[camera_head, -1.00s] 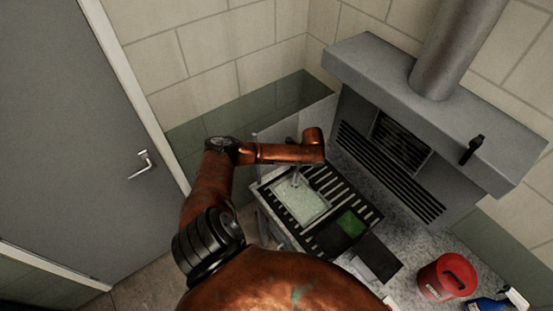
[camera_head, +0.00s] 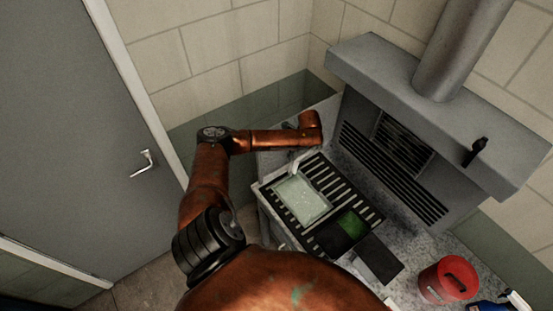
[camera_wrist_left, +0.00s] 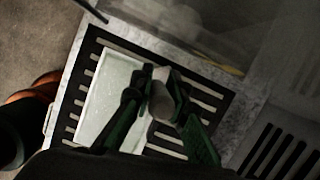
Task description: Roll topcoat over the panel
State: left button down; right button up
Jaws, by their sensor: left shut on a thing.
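The panel (camera_head: 301,199) is a pale grey-green rectangle lying on a dark slatted grate (camera_head: 322,174). In the left wrist view the panel (camera_wrist_left: 106,90) is partly covered by my fingers. My left gripper (camera_head: 292,156) is at the panel's far edge, mostly hidden by my arm in the head view. In the left wrist view my left gripper (camera_wrist_left: 157,100) is shut on a pale grey cylinder that looks like the roller (camera_wrist_left: 161,86). I cannot tell whether the roller touches the panel. My right gripper is out of view.
A dark tray with green paint (camera_head: 351,223) sits at the grate's right end. A grey extraction hood (camera_head: 420,110) stands behind the bench. A red bucket (camera_head: 446,280) and a blue bottle (camera_head: 488,306) are at the lower right. A door (camera_head: 90,150) is at left.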

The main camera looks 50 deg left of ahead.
pick_arm(q)
jog(key=shift+r, duration=1.2)
